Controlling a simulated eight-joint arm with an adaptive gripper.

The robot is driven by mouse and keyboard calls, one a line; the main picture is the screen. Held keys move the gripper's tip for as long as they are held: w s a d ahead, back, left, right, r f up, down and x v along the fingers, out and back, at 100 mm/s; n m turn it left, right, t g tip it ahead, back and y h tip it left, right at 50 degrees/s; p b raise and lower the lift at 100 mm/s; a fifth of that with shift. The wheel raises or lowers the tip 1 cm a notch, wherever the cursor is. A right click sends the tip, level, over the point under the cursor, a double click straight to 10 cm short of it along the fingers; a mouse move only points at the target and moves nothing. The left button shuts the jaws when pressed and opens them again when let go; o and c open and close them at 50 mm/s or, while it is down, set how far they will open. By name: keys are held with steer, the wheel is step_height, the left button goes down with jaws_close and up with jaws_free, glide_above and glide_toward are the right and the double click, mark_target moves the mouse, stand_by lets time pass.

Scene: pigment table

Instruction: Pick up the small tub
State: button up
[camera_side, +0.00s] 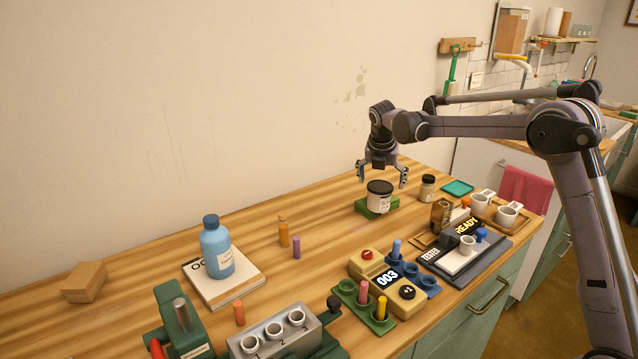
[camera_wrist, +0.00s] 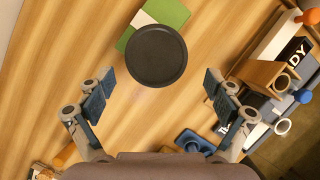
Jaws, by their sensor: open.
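The small tub (camera_side: 379,197) is a white, labelled tub with a dark lid. It stands upright on a green pad (camera_side: 364,209) on the wooden table. In the wrist view its dark round lid (camera_wrist: 156,56) shows from above, over the green pad (camera_wrist: 169,11). My gripper (camera_side: 382,179) is open and hangs just above and behind the tub in the side view. In the wrist view my gripper (camera_wrist: 157,91) has its fingers spread to either side, with the lid ahead of and between them. The fingers look clear of the tub.
A small dark-capped jar (camera_side: 427,188) stands right of the tub. A brown bottle (camera_side: 441,213) and a tester board (camera_side: 466,258) are to the right and front. The table left of the tub is clear.

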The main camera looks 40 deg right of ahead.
steer(key=shift+w+x, duration=0.15)
steer(key=shift+x, duration=1.75)
steer(key=shift+w+x, duration=0.1)
steer(key=shift+x, duration=1.8)
steer(key=shift+d+r, duration=0.1)
steer(key=c, duration=1.5)
steer(key=shift+r, duration=0.15)
